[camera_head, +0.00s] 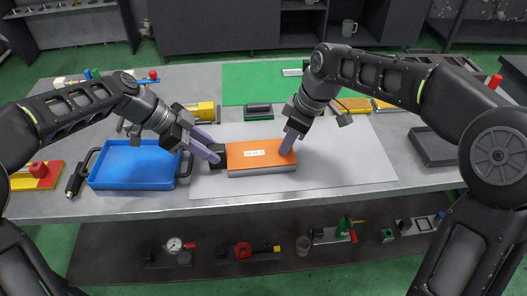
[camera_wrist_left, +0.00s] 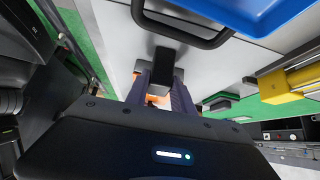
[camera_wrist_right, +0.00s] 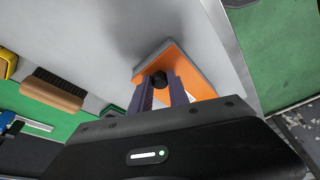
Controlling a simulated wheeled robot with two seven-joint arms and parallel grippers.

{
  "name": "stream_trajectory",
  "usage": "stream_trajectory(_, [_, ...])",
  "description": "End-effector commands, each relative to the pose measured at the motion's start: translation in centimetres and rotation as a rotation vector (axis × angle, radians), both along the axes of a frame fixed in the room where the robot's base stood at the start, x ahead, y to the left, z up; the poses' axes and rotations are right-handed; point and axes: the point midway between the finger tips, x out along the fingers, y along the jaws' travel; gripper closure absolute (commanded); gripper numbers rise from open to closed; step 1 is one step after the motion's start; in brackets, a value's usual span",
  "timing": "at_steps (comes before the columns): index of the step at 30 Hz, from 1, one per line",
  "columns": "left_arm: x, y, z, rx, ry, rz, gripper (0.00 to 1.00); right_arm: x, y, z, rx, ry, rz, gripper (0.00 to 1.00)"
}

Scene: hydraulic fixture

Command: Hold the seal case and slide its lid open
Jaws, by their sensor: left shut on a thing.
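The seal case (camera_head: 262,171) lies on the light mat, a flat grey box with an orange lid (camera_head: 240,158) and a white label. The lid appears to cover the whole box. A black block (camera_head: 217,157) stands out at its left end. My left gripper (camera_head: 215,150) is shut on this block, which shows between its fingers in the left wrist view (camera_wrist_left: 163,65). My right gripper (camera_head: 288,148) reaches down to the lid's right end. In the right wrist view its fingers stand apart on either side of a black knob (camera_wrist_right: 159,80); contact cannot be told.
A blue tray (camera_head: 135,165) with black handles stands just left of my left gripper. A dark tray (camera_head: 433,146) is at the right. The mat (camera_head: 345,165) right of the case is clear.

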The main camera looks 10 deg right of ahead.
Motion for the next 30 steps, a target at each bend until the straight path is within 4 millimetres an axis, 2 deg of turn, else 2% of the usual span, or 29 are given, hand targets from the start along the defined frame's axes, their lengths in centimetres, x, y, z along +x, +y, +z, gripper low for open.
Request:
stream_trajectory(1, [0.0, 0.0, -0.1, 0.001, 0.001, -0.001, 1.0, 0.0, 0.0, 0.0, 0.0, 0.0, 0.0, 0.89])
stream_trajectory(5, [0.0, 0.0, -0.1, 0.001, 0.001, -0.001, 1.0, 0.0, 0.0, 0.0, 0.0, 0.0, 0.0, 1.0])
stream_trajectory(17, [0.0, 0.0, -0.1, 0.001, 0.001, -0.001, 1.0, 0.0, -0.3, 0.0, 0.0, -0.001, -0.001, 1.0])
stream_trajectory(30, [0.0, 0.1, -0.1, 0.001, 0.001, -0.001, 1.0, 0.1, -2.6, 0.0, -0.002, -0.001, -0.004, 1.0])
